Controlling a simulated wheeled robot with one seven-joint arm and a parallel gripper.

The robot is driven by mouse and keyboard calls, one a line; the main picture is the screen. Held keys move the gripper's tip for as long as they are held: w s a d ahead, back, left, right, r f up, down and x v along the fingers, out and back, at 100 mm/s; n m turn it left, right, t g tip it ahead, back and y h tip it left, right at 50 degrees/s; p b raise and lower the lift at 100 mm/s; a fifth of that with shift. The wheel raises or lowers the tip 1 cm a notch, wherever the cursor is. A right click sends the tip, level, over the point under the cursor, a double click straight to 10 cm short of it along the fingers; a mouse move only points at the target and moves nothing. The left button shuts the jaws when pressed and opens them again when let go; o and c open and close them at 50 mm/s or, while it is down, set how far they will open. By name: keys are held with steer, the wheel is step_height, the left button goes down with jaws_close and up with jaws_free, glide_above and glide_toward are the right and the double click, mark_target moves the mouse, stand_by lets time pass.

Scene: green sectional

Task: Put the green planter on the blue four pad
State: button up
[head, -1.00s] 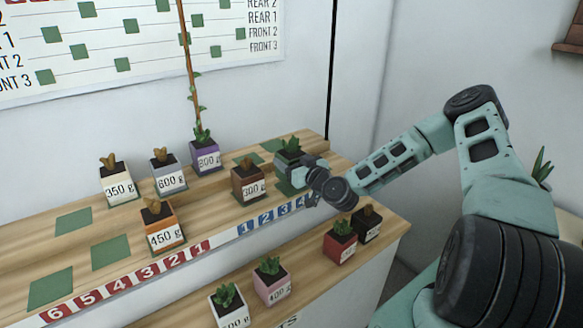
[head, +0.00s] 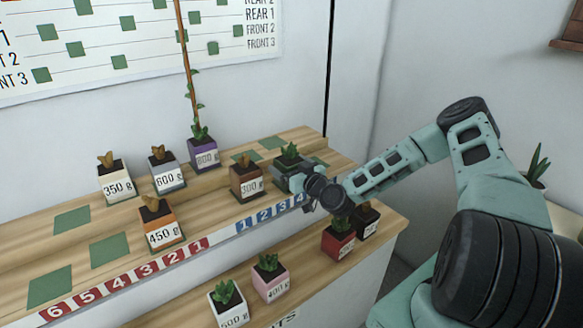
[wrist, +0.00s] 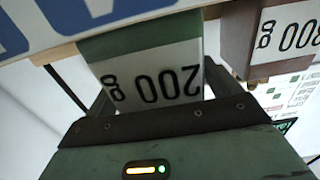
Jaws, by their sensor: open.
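The green planter (head: 288,165), holding a small succulent, stands upright at the right end of the upper shelf, behind the blue 3 and blue 4 (head: 298,199) edge labels. Its white "200 g" label (wrist: 155,85) shows upside down in the wrist view. My gripper (head: 308,180) is open at the planter's front right side, with its fingers (wrist: 160,95) on either side of the labelled face. Contact cannot be told. The pad under the planter is mostly hidden by my gripper, so I cannot tell exactly how it sits there.
Orange 450 g (head: 160,226), purple 800 g (head: 206,155) and other planters share the shelf. A red planter (head: 339,240) and a black one (head: 365,219) stand on the lower shelf. Two rear pads (head: 271,143) are bare.

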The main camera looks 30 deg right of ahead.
steer(key=shift+r, duration=0.25)
steer(key=s+b, duration=0.3)
steer(key=s, duration=0.8)
steer(key=s+a+f+n+g+y, duration=0.2)
steer(key=s+a+n+g, duration=0.15)
steer(key=a+g, duration=0.45)
steer(key=s+a+f+n+g+y, duration=0.1)
steer(key=s+a+n+g+y, duration=0.2)
steer(key=a, duration=0.9)
steer(key=s+a+r+g+h, duration=0.2)
steer(key=s+r, duration=0.4)
steer(key=s, duration=0.5)
steer(key=s+a+r+g+h, duration=0.3)
steer(key=s+a+r+g, duration=0.2)
steer(key=s, duration=0.6)
step_height(320, 180, up, 2)
steer(key=shift+a+r+n, duration=0.25)
steer(key=shift+a+n, duration=0.1)
steer(key=shift+a, duration=0.55)
